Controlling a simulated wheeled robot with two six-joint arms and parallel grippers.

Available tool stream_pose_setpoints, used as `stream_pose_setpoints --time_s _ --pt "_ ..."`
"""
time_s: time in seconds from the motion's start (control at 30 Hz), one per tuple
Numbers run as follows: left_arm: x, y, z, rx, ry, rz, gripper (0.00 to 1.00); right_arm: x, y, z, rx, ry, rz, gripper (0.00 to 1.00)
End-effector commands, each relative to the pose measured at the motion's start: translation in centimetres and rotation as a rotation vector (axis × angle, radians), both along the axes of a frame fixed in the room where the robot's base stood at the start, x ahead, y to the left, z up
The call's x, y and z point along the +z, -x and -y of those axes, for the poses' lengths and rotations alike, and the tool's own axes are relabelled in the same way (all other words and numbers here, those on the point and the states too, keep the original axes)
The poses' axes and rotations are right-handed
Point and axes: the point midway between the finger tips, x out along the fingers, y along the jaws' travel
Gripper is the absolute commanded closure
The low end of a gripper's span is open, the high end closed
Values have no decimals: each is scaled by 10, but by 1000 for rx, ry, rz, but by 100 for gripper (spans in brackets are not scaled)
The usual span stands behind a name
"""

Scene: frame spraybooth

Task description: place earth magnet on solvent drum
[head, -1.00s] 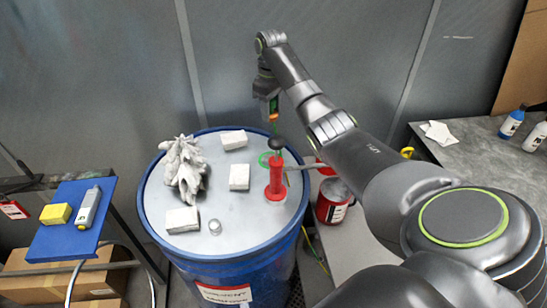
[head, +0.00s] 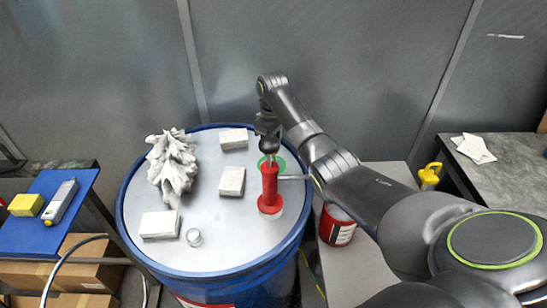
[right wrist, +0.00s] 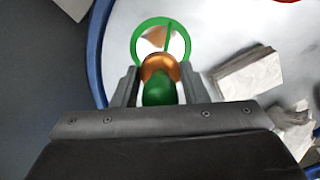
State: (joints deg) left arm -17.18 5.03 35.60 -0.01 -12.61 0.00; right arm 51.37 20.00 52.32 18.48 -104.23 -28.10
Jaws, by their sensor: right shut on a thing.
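The solvent drum (head: 127,218) is a blue drum with a pale grey lid, in the middle of the head view. A green ring (head: 281,161) marks the back right of the lid, partly behind a red pump. My right gripper (head: 267,128) points down just above this spot. In the right wrist view it is shut on the earth magnet (right wrist: 160,90), a green body with a copper-coloured end, against the near edge of the green ring (right wrist: 135,43). In the head view the magnet is hidden behind the pump's dark knob. I cannot tell whether it touches the lid. My left gripper is out of view.
The red pump (head: 269,188) with a side spout stands close in front of the gripper. White blocks (head: 232,181), a crumpled white rag (head: 172,168) and a small metal cap (head: 193,237) lie on the lid. A red can (head: 337,226) stands right of the drum.

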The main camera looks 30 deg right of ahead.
Motion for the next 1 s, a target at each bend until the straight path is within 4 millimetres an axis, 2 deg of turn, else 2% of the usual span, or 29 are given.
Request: stream_pose_setpoints --time_s 0.43,0.87,0.9,1.0 --pt "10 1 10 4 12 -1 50 -52 0 0 0 0 0 90" --pt "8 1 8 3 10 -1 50 -60 0 0 0 1 3 90" --pt "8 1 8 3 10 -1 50 -60 0 0 0 1 2 56" --pt "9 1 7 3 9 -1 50 -60 0 0 0 0 1 43"
